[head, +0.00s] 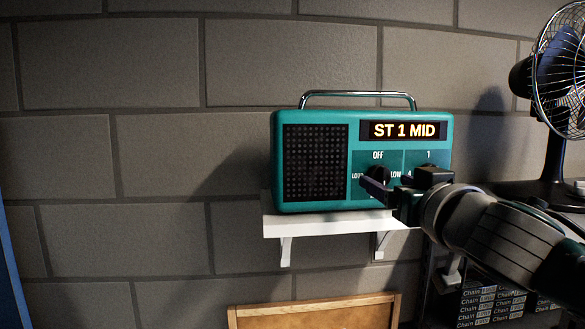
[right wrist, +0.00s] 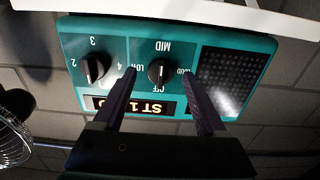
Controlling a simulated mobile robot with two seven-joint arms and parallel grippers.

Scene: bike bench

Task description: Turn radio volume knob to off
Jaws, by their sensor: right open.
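The teal radio (head: 340,203) stands on a white wall shelf, its display (head: 403,130) lit with "ST 1 MID". The black volume knob (right wrist: 161,72) shows upside down in the right wrist view, ringed by OFF, LOW, MID and LOUD labels. My right gripper (right wrist: 159,76) is open, with one finger on each side of this knob in that view; I cannot tell whether they touch it. In the head view my right gripper (head: 382,190) is in front of the radio's lower right and partly covers the knobs. My left gripper is not in view.
A second knob (right wrist: 91,68), with number labels, sits beside the volume knob, close to one finger. The white shelf (head: 300,224) is under the radio. A fan (head: 560,75) stands at the right, above several chain boxes (head: 490,303). The wall left of the radio is clear.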

